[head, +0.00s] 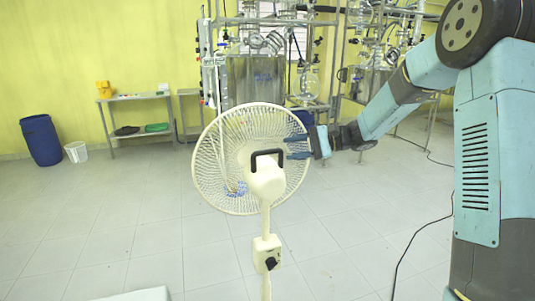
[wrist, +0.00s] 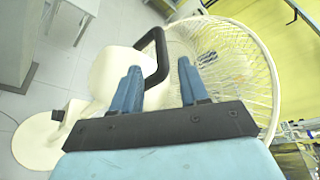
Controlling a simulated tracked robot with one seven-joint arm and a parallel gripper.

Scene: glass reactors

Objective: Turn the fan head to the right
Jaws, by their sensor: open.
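The cream pedestal fan's head (head: 267,182) faces away from me, with its round wire guard (head: 216,165) behind it and a black handle (head: 280,153) on top. My gripper (head: 288,147) reaches in from the right, open, its two blue fingers pointing left at the handle's height. In the wrist view, the black handle (wrist: 163,45) shows between and beyond the open fingers (wrist: 158,66). The cream housing (wrist: 112,72) is on the left and the guard (wrist: 235,60) on the right. Whether a finger touches the handle I cannot tell.
The fan's pole carries a control box (head: 267,252) with a dark knob. Glass reactors on metal frames (head: 375,60) stand at the back. A blue barrel (head: 41,140) and a grey table (head: 138,98) are at the back left. A black cable (head: 420,228) lies on the otherwise open tiled floor.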

